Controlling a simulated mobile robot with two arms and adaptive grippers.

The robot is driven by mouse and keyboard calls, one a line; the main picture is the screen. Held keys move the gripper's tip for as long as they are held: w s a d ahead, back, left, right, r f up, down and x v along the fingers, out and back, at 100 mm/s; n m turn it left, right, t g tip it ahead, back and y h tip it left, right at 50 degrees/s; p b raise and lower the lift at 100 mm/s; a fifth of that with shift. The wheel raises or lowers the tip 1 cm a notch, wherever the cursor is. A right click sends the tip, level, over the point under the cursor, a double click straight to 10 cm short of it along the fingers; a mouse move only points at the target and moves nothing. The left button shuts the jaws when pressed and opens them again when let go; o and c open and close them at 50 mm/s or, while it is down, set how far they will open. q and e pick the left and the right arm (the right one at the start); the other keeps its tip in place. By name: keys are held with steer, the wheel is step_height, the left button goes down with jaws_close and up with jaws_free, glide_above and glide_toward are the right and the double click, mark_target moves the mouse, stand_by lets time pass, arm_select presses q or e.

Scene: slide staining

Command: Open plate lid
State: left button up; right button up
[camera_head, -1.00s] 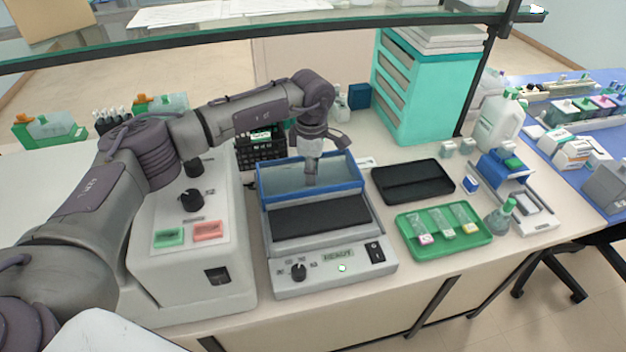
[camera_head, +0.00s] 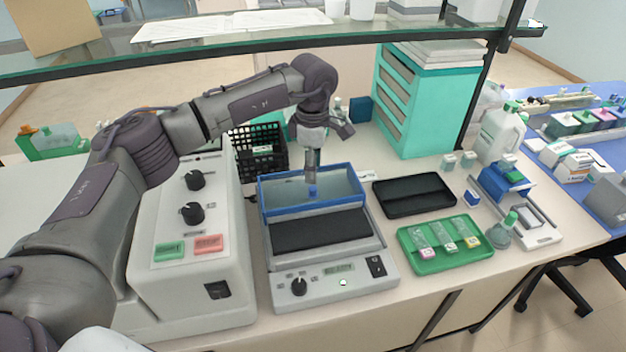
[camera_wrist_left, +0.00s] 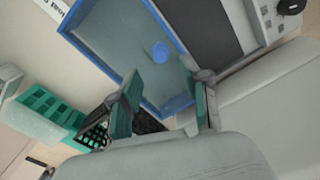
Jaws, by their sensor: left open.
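The plate lid (camera_head: 330,194) is a translucent grey-blue panel with a blue rim. It stands over the back of the grey device, tilted up behind the dark plate (camera_head: 320,229). A round blue knob (camera_head: 313,190) sits on the lid; it also shows in the left wrist view (camera_wrist_left: 160,52). My left gripper (camera_head: 311,180) points down just above the knob in the head view. In the wrist view its two green-padded fingers (camera_wrist_left: 163,102) are spread apart with nothing between them, and the knob lies beyond them. My right gripper is not in view.
A white machine with black knobs (camera_head: 190,245) stands left of the device. A black basket (camera_head: 258,150) is behind. A black tray (camera_head: 413,195) and a green slide tray (camera_head: 444,245) lie to the right. A glass shelf (camera_head: 270,42) spans above the back.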

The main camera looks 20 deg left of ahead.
arm_select(q)
step_height(320, 180, up, 6)
steer(key=shift+r, duration=0.1)
stand_by(0.5)
